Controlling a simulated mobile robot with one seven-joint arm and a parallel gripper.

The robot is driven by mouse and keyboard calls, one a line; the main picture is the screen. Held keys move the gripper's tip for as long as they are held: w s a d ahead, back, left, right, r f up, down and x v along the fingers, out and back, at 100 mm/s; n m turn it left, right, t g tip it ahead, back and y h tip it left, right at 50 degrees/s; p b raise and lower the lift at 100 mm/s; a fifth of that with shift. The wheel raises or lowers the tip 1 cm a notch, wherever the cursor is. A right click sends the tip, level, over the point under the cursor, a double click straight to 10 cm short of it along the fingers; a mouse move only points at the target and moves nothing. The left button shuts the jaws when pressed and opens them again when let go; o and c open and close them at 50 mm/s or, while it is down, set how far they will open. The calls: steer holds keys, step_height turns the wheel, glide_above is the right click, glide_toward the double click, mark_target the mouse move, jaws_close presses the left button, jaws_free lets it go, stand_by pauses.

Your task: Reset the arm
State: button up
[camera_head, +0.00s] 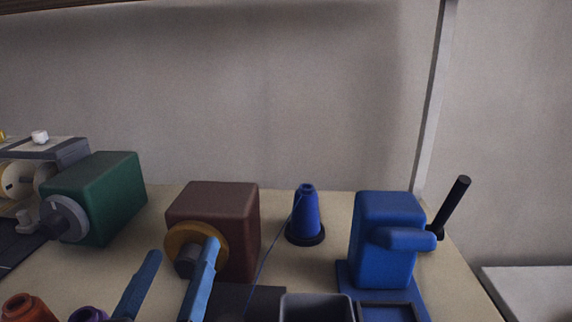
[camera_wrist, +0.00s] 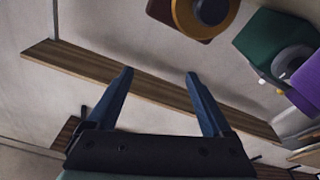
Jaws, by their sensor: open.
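My gripper (camera_head: 181,252) shows at the lower left of the head view as two blue fingers, spread apart with nothing between them. In the head view the right finger overlaps the brown box-shaped machine (camera_head: 220,205) with its tan ring. In the wrist view my gripper (camera_wrist: 158,75) is also open and empty, its two dark blue fingers pointing up the picture. The rest of my arm is out of the head view.
A green machine (camera_head: 105,195) stands at left, a blue cone spool (camera_head: 306,212) at centre back, and a blue machine with a black lever (camera_head: 385,220) at right. A grey open bin (camera_head: 317,297) and orange (camera_head: 26,308) and purple spools (camera_head: 88,314) sit in front. A wall closes the back.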

steer(key=s+d+r+m+t, duration=0.15)
steer(key=d+r, duration=0.25)
steer(key=r, duration=0.4)
steer(key=s+d+r+m+t, duration=0.1)
steer(key=d+r+t, duration=0.2)
steer(key=d+r, duration=0.35)
steer(key=s+d+r+m+t, duration=0.1)
steer(key=d+r+t, duration=0.15)
steer(key=r, duration=0.75)
step_height(320, 180, up, 31)
steer(key=p, duration=2.9)
steer(key=shift+s+t+p, duration=0.3)
steer(key=shift+s+p, duration=0.05)
steer(key=shift+p, duration=0.05)
steer(key=shift+f, duration=0.1)
